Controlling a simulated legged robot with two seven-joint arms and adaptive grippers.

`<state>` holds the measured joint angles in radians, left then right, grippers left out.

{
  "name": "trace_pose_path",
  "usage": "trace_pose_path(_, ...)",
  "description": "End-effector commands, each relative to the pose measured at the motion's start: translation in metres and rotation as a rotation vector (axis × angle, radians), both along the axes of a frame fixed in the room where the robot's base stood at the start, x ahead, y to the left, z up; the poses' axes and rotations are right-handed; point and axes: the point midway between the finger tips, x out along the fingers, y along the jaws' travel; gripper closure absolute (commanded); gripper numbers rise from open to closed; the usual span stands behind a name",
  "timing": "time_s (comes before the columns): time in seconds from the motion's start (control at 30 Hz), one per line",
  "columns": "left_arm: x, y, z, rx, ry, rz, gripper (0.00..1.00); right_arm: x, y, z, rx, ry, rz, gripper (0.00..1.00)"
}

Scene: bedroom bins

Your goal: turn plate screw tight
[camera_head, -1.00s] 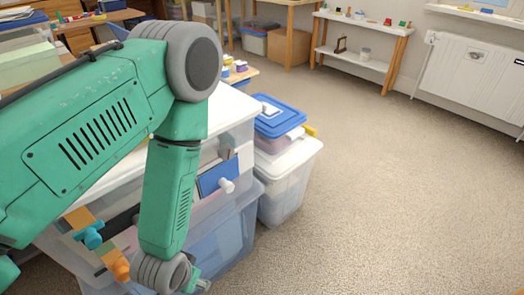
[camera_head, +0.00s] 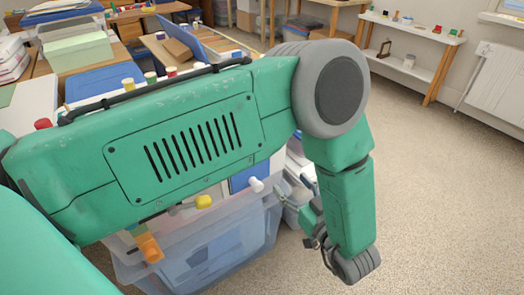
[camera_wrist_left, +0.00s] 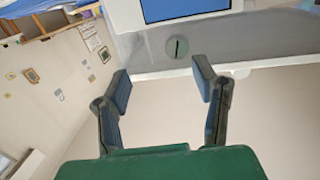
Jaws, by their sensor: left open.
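A round grey screw head (camera_wrist_left: 177,47) with a dark slot sits on a grey panel in the left wrist view, beneath a blue rectangle (camera_wrist_left: 185,9). My left gripper (camera_wrist_left: 162,77) is open, its two fingers apart with nothing between them. The screw head appears beyond the fingertips, toward the right finger. In the head view my left gripper (camera_head: 293,190) is small and partly hidden by my forearm, just right of a white knob (camera_head: 256,184) on a blue panel (camera_head: 241,178). I cannot tell whether that knob is the same screw. My right gripper is not in view.
A table with boxes and a blue sheet (camera_head: 97,82) lies behind my arm. Carpet (camera_head: 440,190) at the right is free.

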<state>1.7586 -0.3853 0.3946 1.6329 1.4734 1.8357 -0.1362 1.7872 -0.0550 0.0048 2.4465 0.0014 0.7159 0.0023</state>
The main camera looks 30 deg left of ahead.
Motion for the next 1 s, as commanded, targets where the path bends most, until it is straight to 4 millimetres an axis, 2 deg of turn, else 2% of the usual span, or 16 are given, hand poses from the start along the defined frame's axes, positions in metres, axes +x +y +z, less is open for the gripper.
trace_pose_path(0.03, -0.005, -0.007, 0.008, 0.013, -0.015, 0.046, 0.46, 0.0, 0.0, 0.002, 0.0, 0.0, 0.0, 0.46)
trace_pose_path(0.13, -0.013, -0.012, 0.016, 0.032, -0.025, 0.106, 0.46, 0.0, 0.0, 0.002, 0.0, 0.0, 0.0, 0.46)
trace_pose_path(0.27, -0.012, -0.005, 0.018, 0.039, -0.028, 0.122, 0.46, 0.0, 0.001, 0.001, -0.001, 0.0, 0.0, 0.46)
trace_pose_path(0.37, -0.006, 0.009, 0.018, 0.04, -0.028, 0.121, 0.46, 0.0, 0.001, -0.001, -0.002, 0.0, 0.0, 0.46)
trace_pose_path(0.7, 0.021, 0.075, 0.017, 0.04, -0.027, 0.12, 0.46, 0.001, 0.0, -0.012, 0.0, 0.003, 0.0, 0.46)
trace_pose_path(0.83, 0.03, 0.095, 0.017, 0.038, -0.027, 0.12, 0.46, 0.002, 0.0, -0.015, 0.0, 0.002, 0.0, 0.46)
trace_pose_path(1.0, 0.036, 0.11, 0.017, 0.038, -0.026, 0.12, 0.46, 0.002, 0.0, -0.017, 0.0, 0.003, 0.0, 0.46)
